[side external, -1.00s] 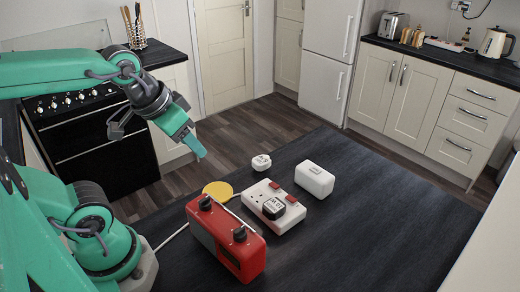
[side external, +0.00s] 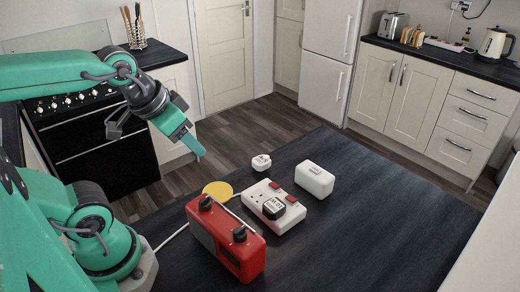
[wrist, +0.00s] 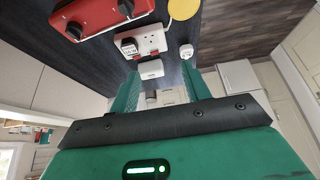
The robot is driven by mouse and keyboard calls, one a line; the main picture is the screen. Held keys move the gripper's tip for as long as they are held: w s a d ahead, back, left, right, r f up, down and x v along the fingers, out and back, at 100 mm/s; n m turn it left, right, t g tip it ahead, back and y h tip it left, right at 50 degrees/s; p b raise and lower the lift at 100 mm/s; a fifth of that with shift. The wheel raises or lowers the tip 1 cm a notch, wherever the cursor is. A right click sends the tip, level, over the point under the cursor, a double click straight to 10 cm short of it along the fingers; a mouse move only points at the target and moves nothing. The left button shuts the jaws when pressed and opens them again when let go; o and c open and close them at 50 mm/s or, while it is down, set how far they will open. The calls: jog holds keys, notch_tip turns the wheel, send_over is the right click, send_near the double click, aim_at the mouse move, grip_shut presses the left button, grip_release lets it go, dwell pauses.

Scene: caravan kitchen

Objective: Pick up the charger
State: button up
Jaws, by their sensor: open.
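A red radio (side external: 228,238) stands in front of the socket block. A larger white box (side external: 314,180) is to the right of the small block. A yellow disc (side external: 218,190) lies to its left, near a pale cable. The worktop (side external: 390,230) on the right is clear.

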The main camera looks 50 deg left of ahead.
jog(key=o, duration=0.5)
jog(key=shift+w, duration=0.15)
jog(key=g, duration=0.5)
send_over(274, 205)
jog(key=f, duration=1.2)
jog(key=shift+s+a, duration=0.15)
jog(key=shift+s, duration=0.15)
jog(key=shift+w+d+f+g, duration=0.25)
jog(key=shift+f+g, duration=0.05)
jog(key=shift+f, duration=4)
